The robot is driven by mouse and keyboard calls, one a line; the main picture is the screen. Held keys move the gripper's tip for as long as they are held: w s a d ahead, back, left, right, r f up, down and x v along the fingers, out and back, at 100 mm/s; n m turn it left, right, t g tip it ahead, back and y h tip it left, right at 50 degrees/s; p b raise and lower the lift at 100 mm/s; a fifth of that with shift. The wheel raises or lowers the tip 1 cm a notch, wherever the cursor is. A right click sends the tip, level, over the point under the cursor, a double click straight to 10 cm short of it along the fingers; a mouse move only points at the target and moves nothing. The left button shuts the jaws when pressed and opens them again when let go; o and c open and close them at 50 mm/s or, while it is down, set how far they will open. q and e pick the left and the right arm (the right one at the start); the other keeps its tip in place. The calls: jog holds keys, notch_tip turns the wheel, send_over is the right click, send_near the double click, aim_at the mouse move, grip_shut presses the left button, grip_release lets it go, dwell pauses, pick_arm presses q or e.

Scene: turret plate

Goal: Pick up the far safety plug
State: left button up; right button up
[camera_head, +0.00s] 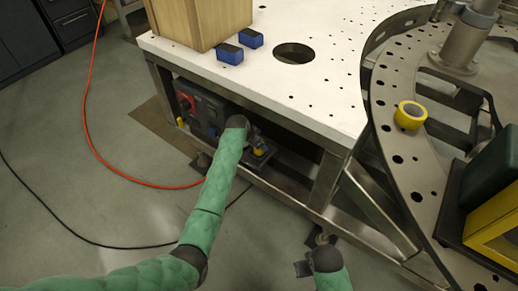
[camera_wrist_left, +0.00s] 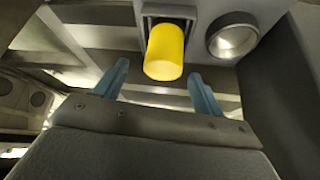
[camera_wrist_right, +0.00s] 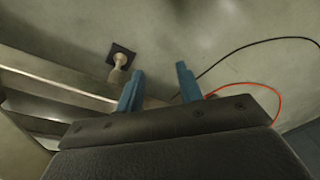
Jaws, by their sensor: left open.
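A yellow safety plug (camera_wrist_left: 165,52) sits in a grey square socket in the left wrist view, ahead of and between my left gripper's fingers. My left gripper (camera_wrist_left: 163,88) is open, with a finger on each side of the plug and no clear contact. In the head view, my left gripper (camera_head: 262,150) is under the white table edge, with a bit of yellow (camera_head: 260,151) at its tip. Another small yellow piece (camera_head: 180,121) shows at the left end of the control box. My right gripper (camera_wrist_right: 158,88) is open and empty, low above the floor.
A round silver part (camera_wrist_left: 232,39) sits close right of the plug. The control box (camera_head: 200,112) has a red switch and is under the white table (camera_head: 300,88). A steel frame leg (camera_head: 328,180) stands to the right. An orange cable (camera_head: 92,140) lies on the floor.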

pick_arm(q)
jog(key=x, duration=0.2)
jog(key=p+x, duration=0.1)
jog(key=x, duration=0.1)
jog(key=shift+a+f, duration=0.1)
jog(key=shift+a, duration=0.15)
jog(key=shift+w+d+f, duration=0.2)
jog(key=shift+w+f, duration=0.05)
jog(key=shift+f, duration=0.35)
pick_arm(e)
notch_tip(320, 180, down, 6)
jog(key=shift+f, duration=0.15)
jog(key=shift+w+d, duration=0.1)
pick_arm(q)
jog(key=c, duration=1.1)
jog(key=shift+r, duration=0.1)
jog(key=shift+c, duration=0.2)
